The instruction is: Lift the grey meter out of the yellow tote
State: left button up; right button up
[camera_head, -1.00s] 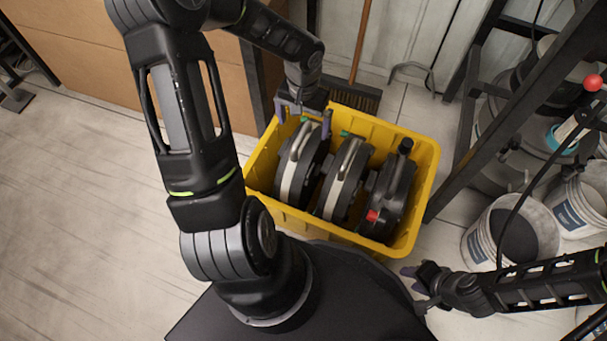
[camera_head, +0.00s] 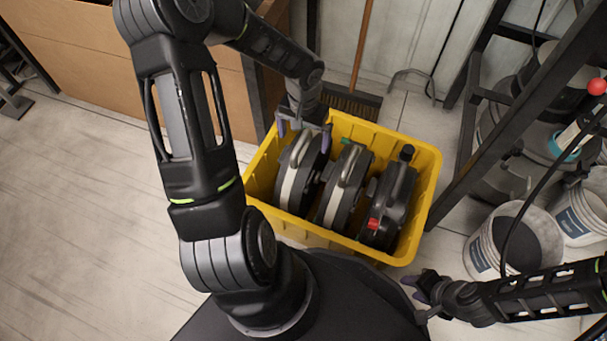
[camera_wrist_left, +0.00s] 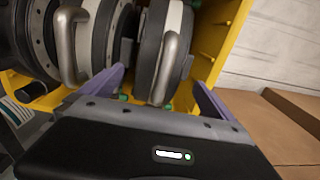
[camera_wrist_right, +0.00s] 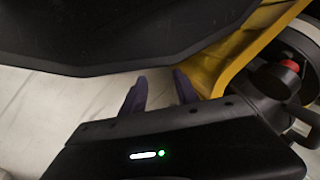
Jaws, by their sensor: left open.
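The yellow tote (camera_head: 424,205) stands on the floor and holds three round meters side by side. The left one (camera_head: 290,187) has a pale grey band and a metal handle; the middle one (camera_head: 335,195) looks similar. The right one (camera_head: 392,200) is darker, with a red knob. Which is the task's grey meter I cannot tell for sure. My left gripper (camera_head: 304,132) is open at the far top of the left meter. In the left wrist view its fingers (camera_wrist_left: 158,85) are on either side of that meter's handle (camera_wrist_left: 166,60). My right gripper (camera_head: 418,285) is empty, fingers apart, outside the tote.
A dark rack (camera_head: 520,105) stands right of the tote, with white buckets (camera_head: 490,245) near its foot. A broom (camera_head: 361,45) leans behind the tote. Cardboard boxes (camera_head: 110,60) stand at the back left.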

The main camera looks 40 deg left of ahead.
aim_at(301, 171)
pick_arm(q)
notch_tip(301, 171, down, 5)
jog(key=shift+w+r+b, duration=0.1)
jog(key=shift+r+b, duration=0.05)
jog(key=shift+b, duration=0.95)
jog(key=shift+c, duration=0.4)
jog(key=c, duration=1.9)
jog(key=shift+w+r, duration=0.1)
jog(key=shift+r, duration=0.05)
jog(key=shift+c, duration=0.8)
